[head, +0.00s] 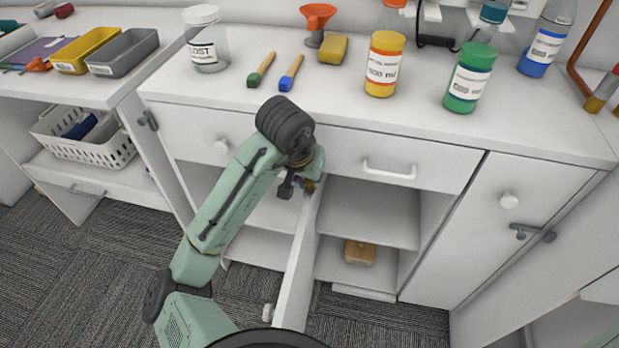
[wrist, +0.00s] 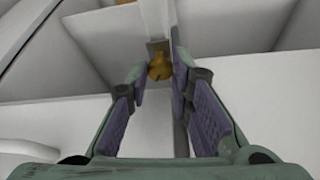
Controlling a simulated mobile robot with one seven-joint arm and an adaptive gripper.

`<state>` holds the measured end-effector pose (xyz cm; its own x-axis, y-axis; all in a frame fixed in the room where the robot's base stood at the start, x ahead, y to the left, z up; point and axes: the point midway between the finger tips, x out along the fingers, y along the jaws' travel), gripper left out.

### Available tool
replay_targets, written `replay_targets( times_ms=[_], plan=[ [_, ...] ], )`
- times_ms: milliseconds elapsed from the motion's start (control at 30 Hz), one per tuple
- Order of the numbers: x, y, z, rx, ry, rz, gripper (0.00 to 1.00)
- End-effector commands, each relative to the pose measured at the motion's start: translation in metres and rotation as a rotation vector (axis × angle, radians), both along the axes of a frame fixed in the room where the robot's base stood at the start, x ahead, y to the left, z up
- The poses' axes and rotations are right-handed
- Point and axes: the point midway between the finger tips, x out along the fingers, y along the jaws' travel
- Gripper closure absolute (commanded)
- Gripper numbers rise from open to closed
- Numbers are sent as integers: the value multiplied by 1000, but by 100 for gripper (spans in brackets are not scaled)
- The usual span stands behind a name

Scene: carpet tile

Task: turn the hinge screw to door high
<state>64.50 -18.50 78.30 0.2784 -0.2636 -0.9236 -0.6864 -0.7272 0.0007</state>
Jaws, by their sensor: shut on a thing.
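The hinge screw (wrist: 159,66) is a small brass-coloured knob at the top of the open cabinet door (head: 297,262). In the wrist view it sits between the fingertips of my gripper (wrist: 158,72), which is shut on it. In the head view my gripper (head: 309,185) is at the upper end of the door, just below the drawer row, and my arm hides much of it. The door stands swung out toward me, seen nearly edge-on, with a round knob (head: 268,311) low on its outer side.
The open cabinet has shelves, with a yellow-brown item (head: 359,253) low inside. A drawer handle (head: 389,170) juts out to the right of my gripper. Carpet floor is free in front.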

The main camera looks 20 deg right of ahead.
Motion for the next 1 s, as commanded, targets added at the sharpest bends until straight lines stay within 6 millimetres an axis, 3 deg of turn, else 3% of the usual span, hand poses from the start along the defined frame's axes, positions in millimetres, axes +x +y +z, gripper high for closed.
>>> replay_targets(
  times_ms=[300,767,800,1000],
  plan=[
    [1,1,-1,2,2,-109,100],
    [1,1,0,2,2,-124,100],
    [1,1,0,2,2,-124,79],
    [1,1,0,2,1,-124,66]
  ],
)
